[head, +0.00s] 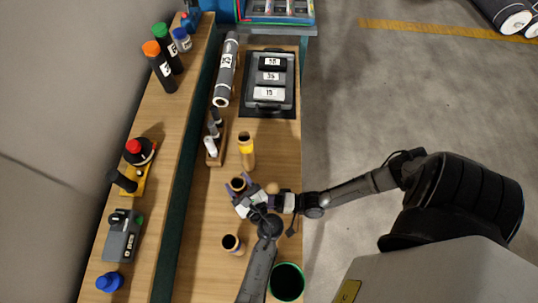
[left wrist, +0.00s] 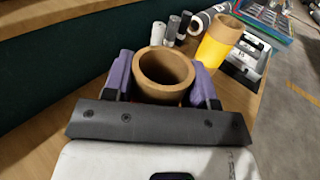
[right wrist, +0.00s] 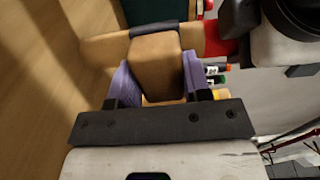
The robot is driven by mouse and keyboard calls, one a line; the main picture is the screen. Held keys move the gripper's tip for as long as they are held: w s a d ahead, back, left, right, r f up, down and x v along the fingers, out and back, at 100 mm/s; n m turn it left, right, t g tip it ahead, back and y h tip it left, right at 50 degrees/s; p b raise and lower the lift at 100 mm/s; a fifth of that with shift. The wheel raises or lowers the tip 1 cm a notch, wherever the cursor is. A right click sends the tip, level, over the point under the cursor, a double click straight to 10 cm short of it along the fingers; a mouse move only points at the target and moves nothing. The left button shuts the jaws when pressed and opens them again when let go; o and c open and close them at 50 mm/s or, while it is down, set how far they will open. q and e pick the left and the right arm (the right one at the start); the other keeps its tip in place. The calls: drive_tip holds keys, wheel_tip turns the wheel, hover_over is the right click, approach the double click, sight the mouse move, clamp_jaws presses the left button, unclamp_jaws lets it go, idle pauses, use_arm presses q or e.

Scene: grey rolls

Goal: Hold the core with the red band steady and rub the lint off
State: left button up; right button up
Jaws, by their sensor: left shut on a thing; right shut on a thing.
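The cardboard core with the red band stands upright on the bench in the head view (head: 237,184). My left gripper (head: 243,190) is shut around it. In the left wrist view the open top of the core (left wrist: 165,68) shows between purple fingers, with a little red below the rim. The core (right wrist: 110,50) and its red band (right wrist: 218,40) also show in the right wrist view. My right gripper (right wrist: 155,85) is shut on a tan block (right wrist: 155,65), which overlaps the core in that view. A dark strip lies at the block's far end. I cannot tell contact, or see lint clearly.
A core with a yellow band (head: 247,155) stands just beyond, and another core (head: 232,244) stands nearer. A green-rimmed bin (head: 287,268) is at the near edge. A wooden holder (head: 215,158) and a black tray (head: 268,108) lie farther back. A raised shelf (head: 150,210) runs along the left.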

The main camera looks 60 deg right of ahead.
drive_tip(key=shift+x, duration=1.05)
idle(0.8)
drive_tip(key=shift+w+d, duration=0.45)
drive_tip(key=shift+d, duration=0.45)
drive_tip(key=shift+w+d, duration=0.5)
drive_tip(key=shift+d, duration=0.35)
drive_tip(key=shift+a, duration=0.2)
drive_tip(key=shift+s+a, duration=0.45)
drive_tip(key=shift+a, duration=0.4)
drive_tip(key=shift+s+a, duration=0.4)
drive_tip(key=shift+a, duration=0.45)
drive_tip(key=shift+d+r, duration=0.1)
drive_tip(key=shift+r, duration=0.35)
drive_tip(key=d, duration=0.1)
drive_tip(key=w+d, duration=0.1)
drive_tip(key=d, duration=0.1)
drive_tip(key=shift+w+d, duration=0.25)
drive_tip(key=shift+w, duration=0.15)
